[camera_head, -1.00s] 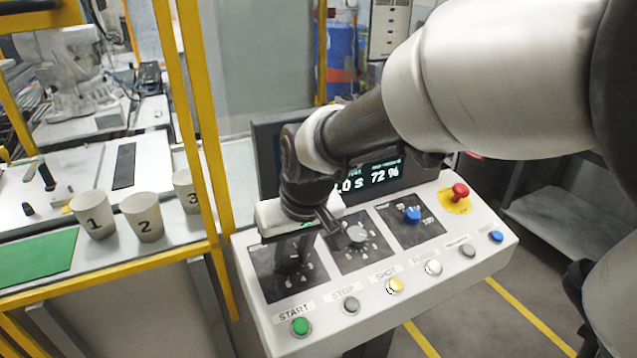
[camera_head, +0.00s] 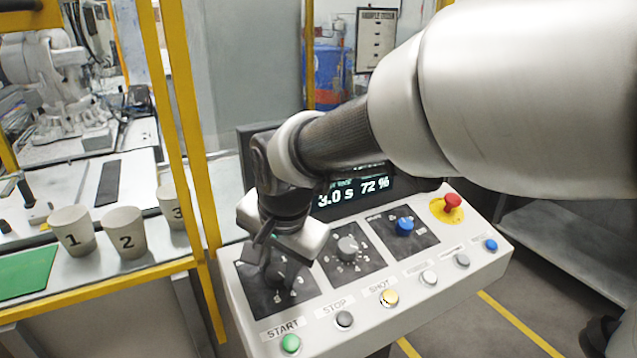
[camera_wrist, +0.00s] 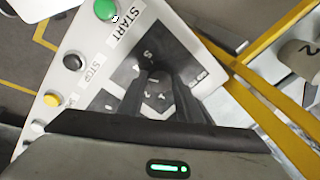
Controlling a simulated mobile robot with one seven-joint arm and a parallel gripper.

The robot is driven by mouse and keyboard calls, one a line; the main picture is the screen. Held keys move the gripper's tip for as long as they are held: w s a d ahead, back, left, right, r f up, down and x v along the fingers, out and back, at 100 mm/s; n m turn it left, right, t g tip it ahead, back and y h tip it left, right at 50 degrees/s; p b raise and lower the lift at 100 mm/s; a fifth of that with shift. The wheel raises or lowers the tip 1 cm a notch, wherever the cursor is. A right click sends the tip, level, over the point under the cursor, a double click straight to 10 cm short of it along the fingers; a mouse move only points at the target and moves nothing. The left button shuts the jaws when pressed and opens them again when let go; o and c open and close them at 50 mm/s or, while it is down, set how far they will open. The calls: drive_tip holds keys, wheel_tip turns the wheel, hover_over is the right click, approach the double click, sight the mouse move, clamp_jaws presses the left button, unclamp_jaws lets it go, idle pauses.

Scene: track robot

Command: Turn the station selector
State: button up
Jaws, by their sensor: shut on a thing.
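The station selector is the dark knob (camera_head: 279,276) on the leftmost black dial plate (camera_head: 299,297) of the slanted white control panel (camera_head: 365,325). My gripper (camera_head: 272,264) points down at it and is shut on the knob, fingers on either side. In the wrist view my gripper's dark fingers (camera_wrist: 172,88) reach down to the same dial plate (camera_wrist: 125,72), where small white position marks show. The fingers and hand hide most of the knob, so its setting cannot be read.
A grey middle knob (camera_head: 348,246) and a blue knob (camera_head: 404,225) sit to the right. A red mushroom button (camera_head: 452,201) is at the far right. Buttons, including green START (camera_head: 290,343), line the front edge. A yellow post (camera_head: 192,130) and numbered cups (camera_head: 126,232) stand left.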

drive_tip(key=m+b, duration=0.2)
drive_tip(key=m, duration=0.2)
drive_tip(key=shift+a+m, duration=0.1)
drive_tip(key=shift+m, duration=0.2)
drive_tip(key=shift+m+h+b, duration=0.3)
drive_tip(key=shift+m+b, duration=0.5)
drive_tip(key=shift+m, duration=1.1)
drive_tip(key=shift+r, duration=0.1)
drive_tip(key=o, duration=1)
drive_tip(key=shift+o, duration=0.2)
drive_tip(key=p+v, duration=0.3)
drive_tip(key=v, duration=1.4)
drive_tip(key=shift+r, duration=0.15)
